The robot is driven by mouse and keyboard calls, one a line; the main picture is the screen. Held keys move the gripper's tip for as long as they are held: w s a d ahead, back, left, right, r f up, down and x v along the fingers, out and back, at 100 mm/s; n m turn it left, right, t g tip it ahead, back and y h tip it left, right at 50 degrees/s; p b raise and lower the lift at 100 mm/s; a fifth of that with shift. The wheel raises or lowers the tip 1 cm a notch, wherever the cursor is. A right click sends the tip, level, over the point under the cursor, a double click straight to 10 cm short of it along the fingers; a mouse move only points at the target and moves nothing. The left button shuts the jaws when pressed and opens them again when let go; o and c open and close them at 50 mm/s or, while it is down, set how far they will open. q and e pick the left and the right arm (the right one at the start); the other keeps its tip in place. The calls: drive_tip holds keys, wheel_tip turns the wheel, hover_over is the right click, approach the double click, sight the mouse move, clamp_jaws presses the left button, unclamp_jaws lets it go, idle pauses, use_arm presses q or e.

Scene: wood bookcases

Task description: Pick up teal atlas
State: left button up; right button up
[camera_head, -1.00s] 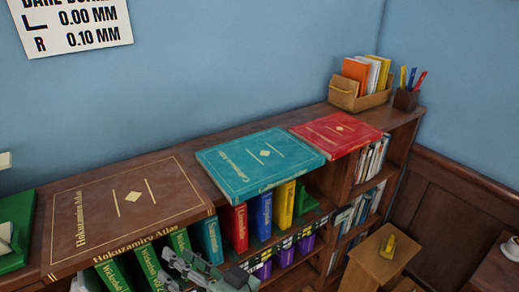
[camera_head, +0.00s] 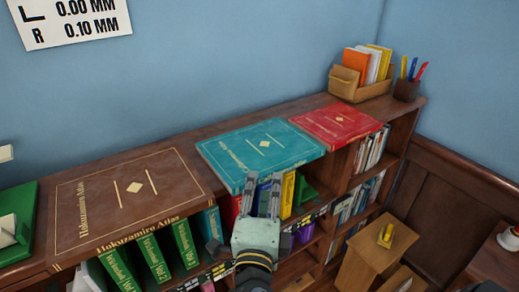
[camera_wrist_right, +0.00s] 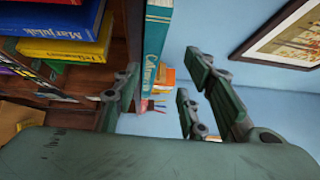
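The teal atlas (camera_head: 262,150) lies flat on top of the bookcase, with gold lettering and a diamond on its cover. Its spine also shows in the right wrist view (camera_wrist_right: 155,45), ahead of my fingers. My right gripper (camera_head: 264,182) is at the atlas's front edge, pointing toward it. In the right wrist view my right gripper (camera_wrist_right: 160,95) is open and empty, with the spine lined up in the gap between its fingers. I cannot tell whether the fingers touch the atlas. My left gripper is not in view.
A brown atlas (camera_head: 135,195) lies to the left and a red book (camera_head: 336,125) to the right on the same top. Upright books, such as green volumes (camera_head: 150,258), fill the shelf below.

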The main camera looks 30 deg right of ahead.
sight(270, 176)
drive_tip(key=shift+w+d+f+g, duration=0.1)
drive_tip(key=shift+d+f+g, duration=0.15)
drive_tip(key=shift+f+g, duration=0.25)
drive_tip(key=p+x, duration=0.3)
drive_tip(key=x, duration=0.3)
drive_tip(key=shift+w+d+r, duration=0.1)
drive_tip(key=shift+d+r, duration=0.05)
drive_tip(key=shift+d, duration=0.1)
drive_tip(key=shift+w+d, duration=0.3)
drive_tip(key=shift+w, duration=0.1)
clamp_jaws()
